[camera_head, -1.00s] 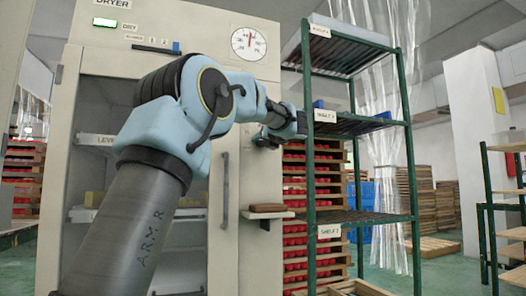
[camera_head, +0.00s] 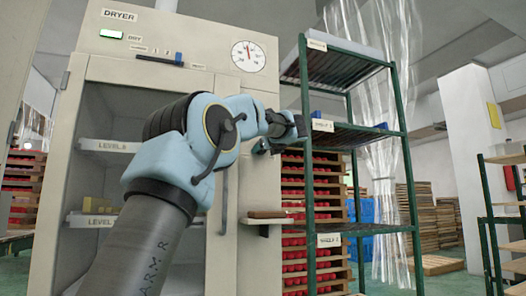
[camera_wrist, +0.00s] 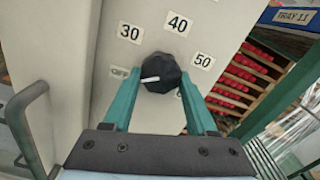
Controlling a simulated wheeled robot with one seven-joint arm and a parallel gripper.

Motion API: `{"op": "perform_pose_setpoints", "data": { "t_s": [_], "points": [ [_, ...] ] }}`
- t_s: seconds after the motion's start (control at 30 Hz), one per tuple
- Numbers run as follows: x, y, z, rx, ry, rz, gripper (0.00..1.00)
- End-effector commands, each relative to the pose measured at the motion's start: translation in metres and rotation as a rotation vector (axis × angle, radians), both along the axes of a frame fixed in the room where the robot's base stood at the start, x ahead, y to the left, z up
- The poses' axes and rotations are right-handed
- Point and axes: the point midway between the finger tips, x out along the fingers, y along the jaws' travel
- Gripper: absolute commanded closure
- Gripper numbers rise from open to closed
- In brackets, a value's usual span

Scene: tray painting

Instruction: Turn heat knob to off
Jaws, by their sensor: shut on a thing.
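The heat knob (camera_wrist: 164,72) is black with a white pointer mark, set on the pale side panel of the dryer (camera_head: 255,180). In the wrist view, the OFF label (camera_wrist: 121,72) is left of it, with labels 30, 40 and 50 above and to the right. The white mark points left and slightly down, toward the OFF side. My gripper (camera_wrist: 157,80) has its two green fingers on either side of the knob, shut on it. In the head view my gripper (camera_head: 291,131) is at the dryer's right side, and the knob is hidden.
A green-framed shelf rack (camera_head: 308,180) stands close to the right of my gripper. The dryer door handle (camera_head: 224,203) is to the left. Racks of red items (camera_head: 294,240) stand behind.

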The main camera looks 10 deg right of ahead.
Motion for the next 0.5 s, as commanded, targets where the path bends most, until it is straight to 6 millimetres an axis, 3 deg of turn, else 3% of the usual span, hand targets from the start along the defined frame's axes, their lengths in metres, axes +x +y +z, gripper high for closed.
{"op": "perform_pose_setpoints", "data": {
  "t_s": [0.27, 0.3, 0.5],
  "points": [
    [0.0006, 0.0, -0.001, -0.003, 0.002, 0.0, 0.98],
    [0.0006, 0.0, -0.001, -0.003, 0.002, 0.0, 0.41],
    [0.0003, 0.0, -0.0005, -0.002, 0.001, 0.0, 0.19]
  ]
}}
